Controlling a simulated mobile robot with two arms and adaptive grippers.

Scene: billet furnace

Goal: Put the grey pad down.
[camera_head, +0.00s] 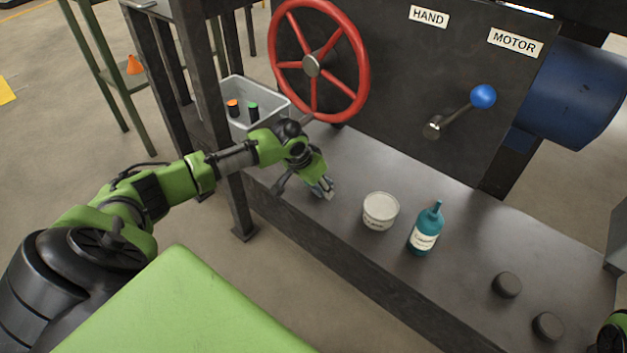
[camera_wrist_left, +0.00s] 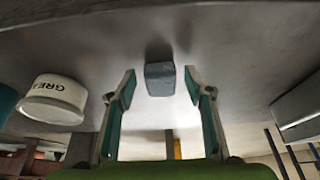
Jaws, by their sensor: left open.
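The grey pad (camera_wrist_left: 160,78) is a small block in the left wrist view, just ahead of and between the two fingertips. A gap shows on each side of it, and it appears to lie on the dark metal bench (camera_head: 462,266), with a shadow beside it. My left gripper (camera_head: 322,190) is open, low over the bench's left part, left of the white tub. Its two fingers (camera_wrist_left: 160,82) show in the wrist view. In the head view the fingers largely hide the pad. My right gripper is not clearly in view.
A white tub (camera_head: 380,212), a teal bottle (camera_head: 424,232) and two dark round pucks (camera_head: 506,285) stand to the right on the bench. A red handwheel (camera_head: 357,62) and a blue-knobbed lever (camera_head: 483,96) are behind. A grey bin (camera_head: 270,96) stands left of the wheel.

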